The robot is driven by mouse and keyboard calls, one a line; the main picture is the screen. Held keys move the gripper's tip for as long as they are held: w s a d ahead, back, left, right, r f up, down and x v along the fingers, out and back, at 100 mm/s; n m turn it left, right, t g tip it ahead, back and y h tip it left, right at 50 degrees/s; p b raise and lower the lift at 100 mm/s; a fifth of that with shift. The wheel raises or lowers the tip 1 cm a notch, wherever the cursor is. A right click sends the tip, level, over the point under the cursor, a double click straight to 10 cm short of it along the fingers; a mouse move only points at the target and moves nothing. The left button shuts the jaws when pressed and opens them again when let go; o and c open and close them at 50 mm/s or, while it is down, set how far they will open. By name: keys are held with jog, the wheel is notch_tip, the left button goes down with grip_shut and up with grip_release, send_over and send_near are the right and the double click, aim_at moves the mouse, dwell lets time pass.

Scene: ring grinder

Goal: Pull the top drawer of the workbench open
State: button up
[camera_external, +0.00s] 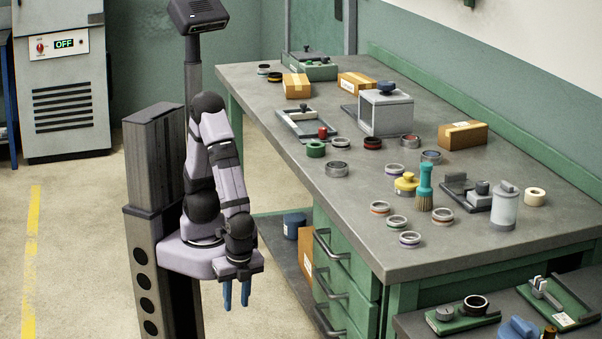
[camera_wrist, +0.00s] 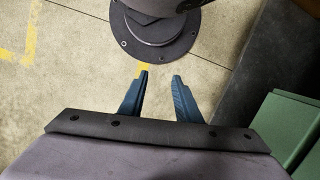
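The workbench (camera_external: 290,120) has a grey top and a green body. Its top drawer (camera_external: 341,257) is in the front stack, with a dark bar handle (camera_external: 330,246); it looks flush with the drawers below. My gripper (camera_external: 236,307) points down, left of the drawers and apart from the handle. Its two blue fingers are apart with nothing between them. In the wrist view my gripper (camera_wrist: 160,76) is open above the floor. A green surface (camera_wrist: 287,125) shows at the right there, probably part of the workbench; no handle is visible in that view.
Two more drawer handles (camera_external: 330,283) sit below the top one. A low shelf holds a blue container (camera_external: 294,225) and a cardboard piece (camera_external: 305,250). Rings, a brush (camera_external: 425,188) and boxes crowd the bench top. The floor (camera_external: 80,240) at the left is clear.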

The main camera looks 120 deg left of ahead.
notch_tip(320, 180, up, 6)
jog(key=d+f+m+t+y+p, duration=0.1)
jog(key=d+m+y+p, duration=0.1)
jog(key=m+y+p, duration=0.35)
jog(key=n+t+y+p, duration=0.2)
jog(key=n+t+y, duration=0.15)
jog(key=t, duration=0.85)
send_near(321, 245)
jog(key=w+a, duration=0.1)
jog(key=w+a+f, duration=0.1)
jog(key=shift+w+y, duration=0.25)
jog(key=shift+y, duration=0.05)
jog(key=shift+a, duration=0.1)
jog(key=shift+x, duration=3.6)
